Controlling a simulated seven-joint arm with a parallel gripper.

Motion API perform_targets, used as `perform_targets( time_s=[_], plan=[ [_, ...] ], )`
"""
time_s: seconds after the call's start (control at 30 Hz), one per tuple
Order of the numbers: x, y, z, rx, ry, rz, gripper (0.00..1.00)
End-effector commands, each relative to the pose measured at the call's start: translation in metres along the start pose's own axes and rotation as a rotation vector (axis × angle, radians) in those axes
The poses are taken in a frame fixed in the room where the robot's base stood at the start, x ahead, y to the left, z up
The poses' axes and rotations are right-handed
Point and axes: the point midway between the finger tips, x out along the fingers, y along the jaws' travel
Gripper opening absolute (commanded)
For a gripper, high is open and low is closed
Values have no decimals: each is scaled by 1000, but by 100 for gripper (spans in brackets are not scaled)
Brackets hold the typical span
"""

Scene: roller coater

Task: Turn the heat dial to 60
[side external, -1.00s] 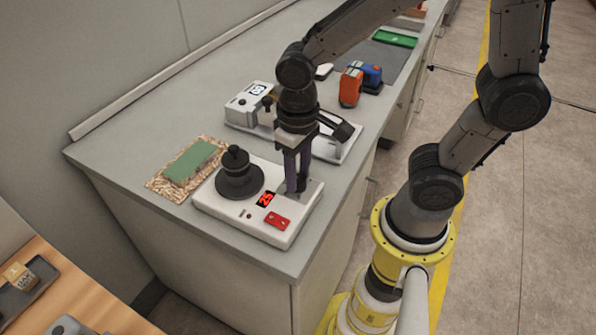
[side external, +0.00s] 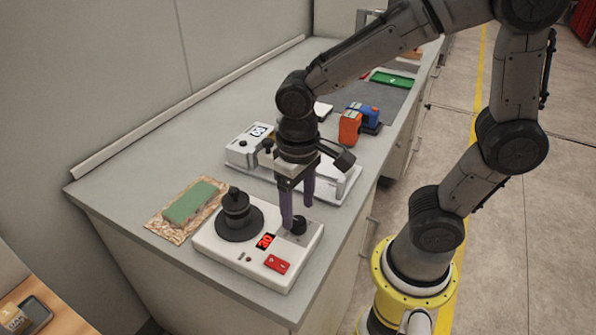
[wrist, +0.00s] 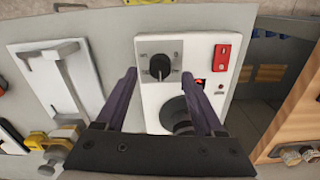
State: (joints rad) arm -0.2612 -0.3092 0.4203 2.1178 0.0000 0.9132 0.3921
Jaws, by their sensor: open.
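The white coater unit (side external: 215,240) stands on the counter with a black heat dial (side external: 299,226) at its right corner. Its red display (side external: 265,241) reads 30. My gripper (side external: 297,216) points down over the dial, with its purple fingers apart. In the wrist view the dial (wrist: 160,66) shows between the two fingers (wrist: 159,75), with a gap on each side. The fingertips look just above or beside the dial; their exact height is hard to tell. The small dial markings are unreadable.
A round black stepped part (side external: 239,215) and a red switch (side external: 277,263) sit on the same unit. A green block (side external: 190,202) lies on a patterned mat to the left. Another white device (side external: 243,150) and an orange item (side external: 350,128) stand behind.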

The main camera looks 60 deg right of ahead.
Motion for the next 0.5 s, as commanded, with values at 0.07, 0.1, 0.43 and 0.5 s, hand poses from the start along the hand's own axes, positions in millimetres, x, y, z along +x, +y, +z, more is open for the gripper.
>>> perform_targets(
  time_s=[0.07,0.1,0.43,0.5],
  plan=[
    [-19,-1,-2,0,7,-3,70],
    [-28,-1,-2,0,8,-3,70],
    [-92,0,-1,0,5,-2,70],
    [-100,0,-1,0,5,-2,70]
  ],
)
